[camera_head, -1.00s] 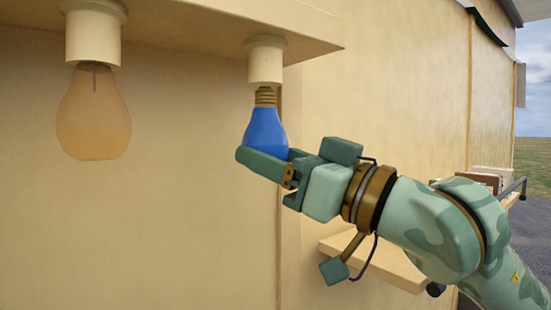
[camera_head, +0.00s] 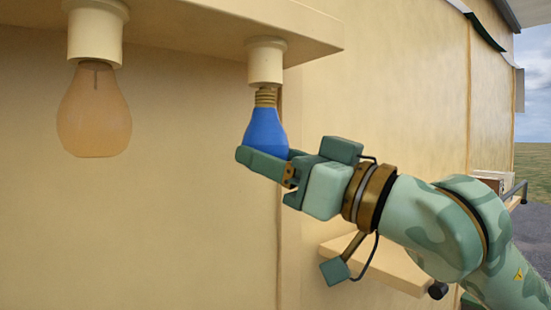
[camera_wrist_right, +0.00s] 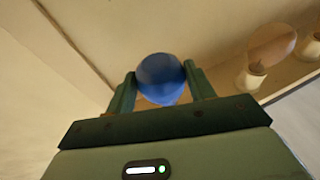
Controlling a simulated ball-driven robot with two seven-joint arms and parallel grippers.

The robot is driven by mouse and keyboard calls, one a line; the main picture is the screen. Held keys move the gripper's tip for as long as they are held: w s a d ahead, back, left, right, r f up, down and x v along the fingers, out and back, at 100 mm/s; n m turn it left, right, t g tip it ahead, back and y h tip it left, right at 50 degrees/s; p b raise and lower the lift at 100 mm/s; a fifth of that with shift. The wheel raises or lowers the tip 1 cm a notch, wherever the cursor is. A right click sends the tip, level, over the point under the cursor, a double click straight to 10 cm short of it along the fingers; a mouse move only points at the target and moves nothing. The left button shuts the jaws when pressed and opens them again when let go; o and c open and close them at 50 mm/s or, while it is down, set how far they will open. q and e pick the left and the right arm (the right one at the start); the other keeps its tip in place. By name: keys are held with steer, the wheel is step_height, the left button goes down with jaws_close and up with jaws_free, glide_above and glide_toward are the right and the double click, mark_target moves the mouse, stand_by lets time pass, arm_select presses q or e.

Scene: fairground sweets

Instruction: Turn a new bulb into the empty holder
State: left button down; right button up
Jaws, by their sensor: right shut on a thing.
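A blue bulb (camera_head: 265,129) with a brass screw base stands upright, base up, in my right gripper (camera_head: 264,158). The gripper is shut on the bulb's lower round part; in the right wrist view the blue bulb (camera_wrist_right: 161,78) sits between both fingers (camera_wrist_right: 160,90). The cream holder (camera_head: 266,63) hangs from the overhang directly above. The top of the brass base is at the holder's lower rim, with most of the thread showing below; I cannot tell whether it is engaged. My left gripper is not in view.
A clear orange-tinted bulb (camera_head: 94,112) hangs in another cream holder (camera_head: 95,35) at the left. The overhang (camera_head: 200,20) runs above both. A small cream shelf (camera_head: 385,265) lies below my right arm. The wall behind is bare.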

steer(key=shift+r, duration=0.7)
steer(key=shift+f+b, duration=0.1)
steer(key=shift+b, duration=0.25)
stand_by(0.5)
steer(key=shift+r, duration=0.65)
stand_by(0.4)
steer(key=shift+b, duration=0.4)
stand_by(0.5)
stand_by(0.3)
steer(key=shift+w+r+n+g+y+p, duration=0.1)
steer(key=shift+n+g+y+p, duration=0.3)
steer(key=shift+g+p, duration=0.25)
steer(key=shift+d+n+g+y+p, duration=0.1)
steer(key=shift+n+g+y+p, duration=0.5)
steer(key=shift+g+p, duration=0.3)
steer(key=shift+f+b, duration=0.45)
steer(key=shift+b, duration=0.2)
